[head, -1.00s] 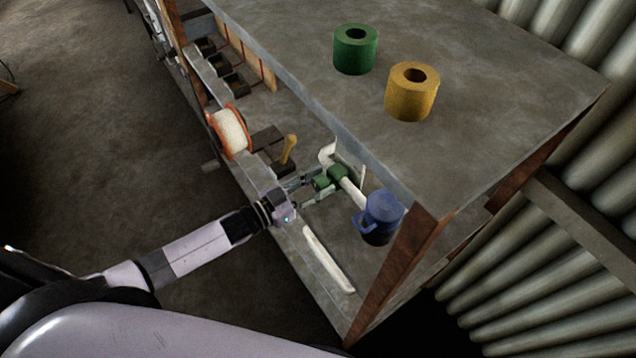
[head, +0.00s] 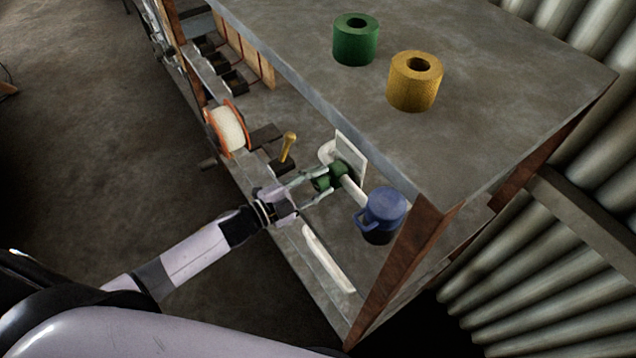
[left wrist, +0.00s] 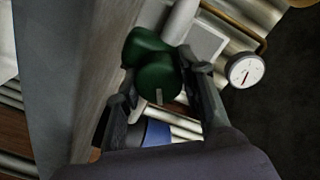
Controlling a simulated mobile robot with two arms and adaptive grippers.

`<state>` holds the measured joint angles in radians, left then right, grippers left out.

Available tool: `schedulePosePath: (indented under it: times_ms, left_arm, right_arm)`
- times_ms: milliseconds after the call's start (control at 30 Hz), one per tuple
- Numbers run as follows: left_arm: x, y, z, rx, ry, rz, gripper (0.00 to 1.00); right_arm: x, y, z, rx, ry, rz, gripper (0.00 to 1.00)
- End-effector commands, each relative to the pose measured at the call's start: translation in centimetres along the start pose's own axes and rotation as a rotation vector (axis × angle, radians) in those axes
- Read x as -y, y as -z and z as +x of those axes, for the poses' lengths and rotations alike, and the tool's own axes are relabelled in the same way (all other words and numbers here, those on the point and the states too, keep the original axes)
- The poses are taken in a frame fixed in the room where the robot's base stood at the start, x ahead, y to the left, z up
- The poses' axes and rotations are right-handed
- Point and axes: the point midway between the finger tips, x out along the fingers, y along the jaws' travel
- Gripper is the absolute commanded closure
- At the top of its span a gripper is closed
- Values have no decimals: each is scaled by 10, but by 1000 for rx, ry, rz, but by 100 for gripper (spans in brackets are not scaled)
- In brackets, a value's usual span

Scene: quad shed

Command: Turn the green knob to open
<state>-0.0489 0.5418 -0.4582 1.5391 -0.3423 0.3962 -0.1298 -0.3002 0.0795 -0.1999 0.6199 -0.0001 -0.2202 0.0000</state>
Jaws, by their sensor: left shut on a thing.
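The green knob (head: 330,178) sits on a white pipe (head: 352,190) under the bench top, in the lower shelf space. In the left wrist view the knob (left wrist: 158,76) shows as a rounded green body with a small light mark on its near face. My left gripper (head: 318,187) reaches in from the left with a finger on either side of the knob, closed on it. In the left wrist view the fingers (left wrist: 165,100) flank the knob, which partly hides the pipe. My right gripper is not in view.
A blue-lidded container (head: 382,213) stands close to the right of the knob. A yellow-handled lever (head: 288,146) and a spool (head: 229,129) are to the left. The bench top (head: 480,130) overhangs the knob. A round gauge (left wrist: 246,71) shows in the left wrist view.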

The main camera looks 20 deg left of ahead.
Motion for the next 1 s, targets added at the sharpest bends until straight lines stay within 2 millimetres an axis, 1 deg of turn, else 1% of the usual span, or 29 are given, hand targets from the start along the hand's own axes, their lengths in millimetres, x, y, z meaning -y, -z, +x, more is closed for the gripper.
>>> schedulePosePath:
  times_ms: [200, 500, 700, 1000]
  left_arm:
    - [-2, -1, 0, 6, 1, 197, 92]
    - [-3, -1, 0, 11, 2, 403, 92]
    - [-3, -1, 0, 14, 1, 483, 92]
    - [-2, 0, 0, 15, 1, 524, 92]
  right_arm:
    - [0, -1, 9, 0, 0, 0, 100]
    - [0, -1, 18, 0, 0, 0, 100]
    - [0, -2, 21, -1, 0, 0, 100]
    - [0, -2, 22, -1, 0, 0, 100]
